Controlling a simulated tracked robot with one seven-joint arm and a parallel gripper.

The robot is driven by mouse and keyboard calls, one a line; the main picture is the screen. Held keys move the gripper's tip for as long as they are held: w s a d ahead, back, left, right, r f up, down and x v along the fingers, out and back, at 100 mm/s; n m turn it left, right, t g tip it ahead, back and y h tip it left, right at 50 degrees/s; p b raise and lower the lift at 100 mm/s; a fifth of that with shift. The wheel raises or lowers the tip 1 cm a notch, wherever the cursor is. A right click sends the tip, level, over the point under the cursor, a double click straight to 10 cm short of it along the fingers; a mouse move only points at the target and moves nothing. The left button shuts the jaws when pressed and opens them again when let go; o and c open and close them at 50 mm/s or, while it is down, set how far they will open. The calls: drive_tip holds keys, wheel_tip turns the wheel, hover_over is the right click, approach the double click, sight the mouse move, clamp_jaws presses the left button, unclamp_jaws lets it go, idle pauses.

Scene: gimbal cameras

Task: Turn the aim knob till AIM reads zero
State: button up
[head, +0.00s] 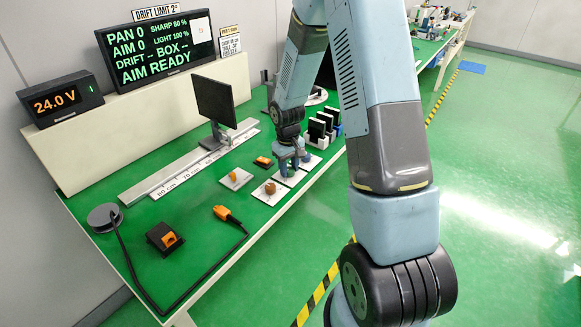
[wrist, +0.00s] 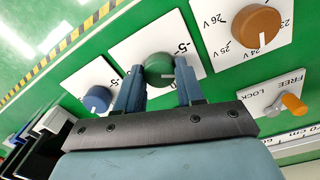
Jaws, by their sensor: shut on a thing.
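A green knob (wrist: 160,68) with a pale pointer line stands on a white plate marked with 5s in the wrist view. My gripper (wrist: 161,82) is shut on this knob, one finger on each side. In the head view my gripper (head: 292,162) is down over the white plates and hides the knob. The display (head: 155,50) reads PAN 0, AIM 0, SHARP 80 %, LIGHT 100 % and AIM READY. Its drift and box fields show dashes.
A blue knob (wrist: 97,98) sits on the plate to the left. An orange-brown knob (wrist: 255,27) marked in volts and an orange lever (wrist: 292,104) marked FREE and LOCK are to the right. A black screen (head: 213,98) stands on the rail. The supply (head: 58,98) reads 24.0 V.

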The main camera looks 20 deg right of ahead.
drive_tip(key=o, duration=1)
drive_tip(key=shift+o, duration=0.2)
wheel_tip(320, 180, up, 14)
drive_tip(key=shift+a+f, duration=0.15)
drive_tip(key=s+r+m+t, duration=0.2)
drive_tip(key=s+r+t, duration=0.1)
drive_tip(key=s+r, duration=1.1)
drive_tip(key=s+r+t, duration=0.1)
drive_tip(key=s+r, duration=0.3)
drive_tip(key=s, duration=0.3)
drive_tip(key=s+d+r+m+t, duration=0.1)
drive_tip(key=s+r, duration=0.2)
drive_tip(key=s, duration=0.4)
drive_tip(key=shift+s+r, duration=0.25)
drive_tip(key=shift+r, duration=0.1)
